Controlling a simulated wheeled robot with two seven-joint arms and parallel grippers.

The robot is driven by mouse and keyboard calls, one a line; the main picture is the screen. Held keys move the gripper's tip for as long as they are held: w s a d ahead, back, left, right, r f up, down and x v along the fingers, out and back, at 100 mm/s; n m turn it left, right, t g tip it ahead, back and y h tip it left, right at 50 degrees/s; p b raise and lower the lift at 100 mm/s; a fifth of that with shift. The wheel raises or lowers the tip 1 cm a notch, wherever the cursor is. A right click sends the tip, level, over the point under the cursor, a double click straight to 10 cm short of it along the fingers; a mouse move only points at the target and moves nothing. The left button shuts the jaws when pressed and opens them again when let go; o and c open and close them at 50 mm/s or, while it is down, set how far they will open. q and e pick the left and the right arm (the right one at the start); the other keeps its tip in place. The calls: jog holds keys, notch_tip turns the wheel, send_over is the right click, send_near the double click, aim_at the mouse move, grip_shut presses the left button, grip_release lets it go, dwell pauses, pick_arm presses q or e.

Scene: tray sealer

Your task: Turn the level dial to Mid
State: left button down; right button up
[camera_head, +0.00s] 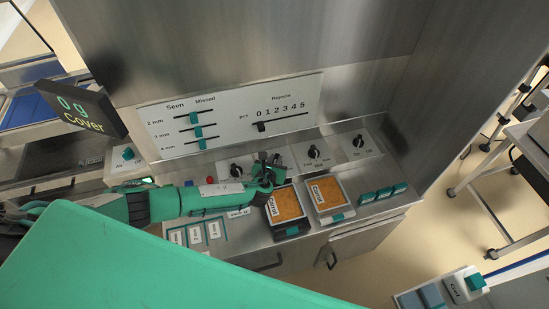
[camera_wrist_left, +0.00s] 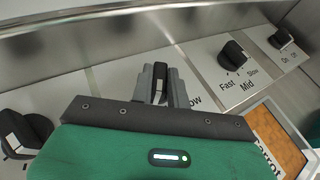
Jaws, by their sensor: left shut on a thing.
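In the wrist view my left gripper (camera_wrist_left: 160,88) is shut on a black dial (camera_wrist_left: 159,82) with a pale pointer stripe on the front panel. The stripe points roughly up and down in that view. The label beside this dial is mostly hidden by the gripper; only letters ending in "ow" show. In the head view my left gripper (camera_head: 270,172) reaches in from the left and covers most of this dial. My right gripper is not in view.
Other dials sit close by: one to the left (camera_head: 236,170), a Fast/Mid/Slow dial (camera_head: 313,152) and an On/Off dial (camera_head: 358,141) to the right. Two orange-topped trays labelled Carrot, a near one (camera_head: 287,206) and another (camera_head: 326,194), stand just below the gripper.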

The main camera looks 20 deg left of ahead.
pick_arm(q)
jog(key=shift+d+n+y, duration=0.25)
jog(key=shift+n+y, duration=0.65)
jog(key=shift+y, duration=0.2)
jog(key=shift+n+g+y, duration=0.4)
jog(key=shift+n+y, duration=0.4)
jog(key=shift+y, duration=0.1)
jog(key=shift+w+d+n+g+y, duration=0.15)
jog(key=shift+n+g+y, duration=0.45)
jog(key=shift+n+y, duration=0.85)
jog(key=shift+r, duration=0.1)
jog(key=c, duration=1.4)
grip_release()
jog(key=shift+o, duration=0.2)
